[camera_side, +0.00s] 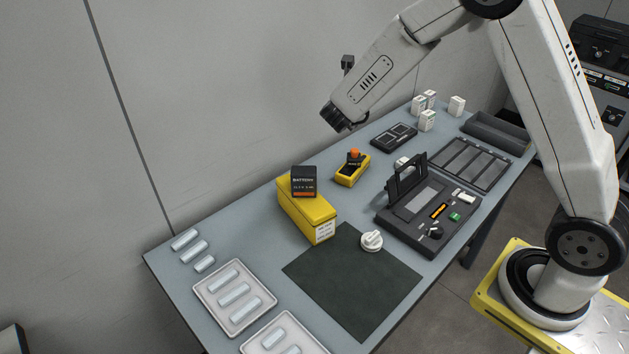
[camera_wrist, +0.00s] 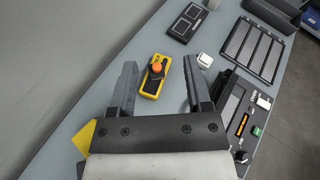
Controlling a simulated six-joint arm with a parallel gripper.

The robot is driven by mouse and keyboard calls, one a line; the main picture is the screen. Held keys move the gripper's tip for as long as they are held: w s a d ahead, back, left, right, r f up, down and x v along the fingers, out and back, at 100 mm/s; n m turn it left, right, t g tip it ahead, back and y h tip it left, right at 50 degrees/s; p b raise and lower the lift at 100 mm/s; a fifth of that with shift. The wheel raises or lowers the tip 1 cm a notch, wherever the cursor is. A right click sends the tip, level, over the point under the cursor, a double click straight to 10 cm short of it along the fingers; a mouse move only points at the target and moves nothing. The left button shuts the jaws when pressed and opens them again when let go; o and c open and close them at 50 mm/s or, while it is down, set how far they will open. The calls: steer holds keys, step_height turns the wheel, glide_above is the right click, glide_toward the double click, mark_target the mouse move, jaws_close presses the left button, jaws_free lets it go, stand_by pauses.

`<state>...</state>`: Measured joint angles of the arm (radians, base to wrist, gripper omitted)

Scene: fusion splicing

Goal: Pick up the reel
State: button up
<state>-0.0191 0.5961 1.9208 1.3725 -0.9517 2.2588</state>
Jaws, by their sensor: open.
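The white reel (camera_side: 371,241) sits on the dark green mat (camera_side: 352,280), near the mat's back right corner, in the side view. I do not make it out in the wrist view. My gripper (camera_side: 336,118) is high above the back of the table in the side view, well away from the reel. In the wrist view its two fingers (camera_wrist: 161,64) are spread apart with nothing held between them. A yellow tool with an orange knob (camera_wrist: 154,75) shows below, in the gap between the fingers.
A yellow box (camera_side: 308,212) with a black battery (camera_side: 304,181) on top stands left of the reel. The black splicer (camera_side: 428,205) with a raised lid stands to its right. White trays (camera_side: 235,297) lie at the front left. Small white boxes (camera_side: 427,120) stand at the back.

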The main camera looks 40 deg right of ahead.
steer(key=w+a+f+n+t+y, duration=0.1)
steer(key=w+a+n+t+y, duration=0.1)
steer(key=a+n+y, duration=0.45)
steer(key=w+a+f+n+t+y, duration=0.1)
steer(key=w+a+f+n+y, duration=0.15)
steer(key=a+n, duration=0.7)
steer(key=s+a+f+n+g+y, duration=0.45)
steer(key=s+a+n, duration=0.25)
steer(key=a+n, duration=0.65)
steer(key=s+d+f+n+g+h, duration=0.1)
steer(key=s+d+n+g+h, duration=0.15)
steer(key=s+n, duration=0.55)
steer(key=s+d+n+g+h, duration=0.25)
steer(key=s+n+g, duration=0.2)
steer(key=n, duration=0.75)
steer(key=s+d+r+n+t+h, duration=0.15)
steer(key=d+r+n+h, duration=0.35)
steer(key=r+n+h, duration=0.75)
steer(key=n+y, duration=0.1)
steer(key=y, duration=0.1)
glide_toward(372, 240)
steer(key=shift+w+a+r, duration=0.15)
steer(key=shift+w+r, duration=0.05)
steer(key=shift+w, duration=0.4)
steer(key=shift+f, duration=0.5)
steer(key=shift+x, duration=1.3)
